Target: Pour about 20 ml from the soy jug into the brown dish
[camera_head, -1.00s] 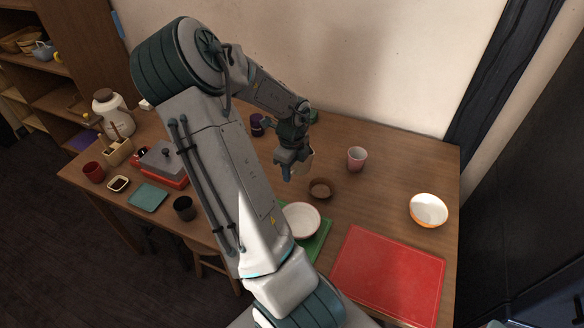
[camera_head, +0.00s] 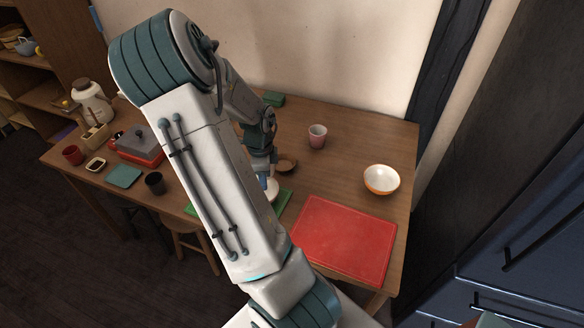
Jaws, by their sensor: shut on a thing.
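The small brown dish (camera_head: 287,165) sits on the wooden table, just right of my gripper. My gripper (camera_head: 265,168) is partly hidden behind my own arm, low over the table close to the dish's left side. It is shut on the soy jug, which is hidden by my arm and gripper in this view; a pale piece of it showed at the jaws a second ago. The jug's tilt, its spout and any liquid cannot be made out. The inside of the dish is too small to read.
A white bowl (camera_head: 272,189) stands on a green board (camera_head: 287,201) below the gripper. A pink cup (camera_head: 317,136), an orange-white bowl (camera_head: 381,179) and a red board (camera_head: 344,239) lie to the right. A dark cup (camera_head: 155,183) and grey-lidded red box (camera_head: 142,145) stand left.

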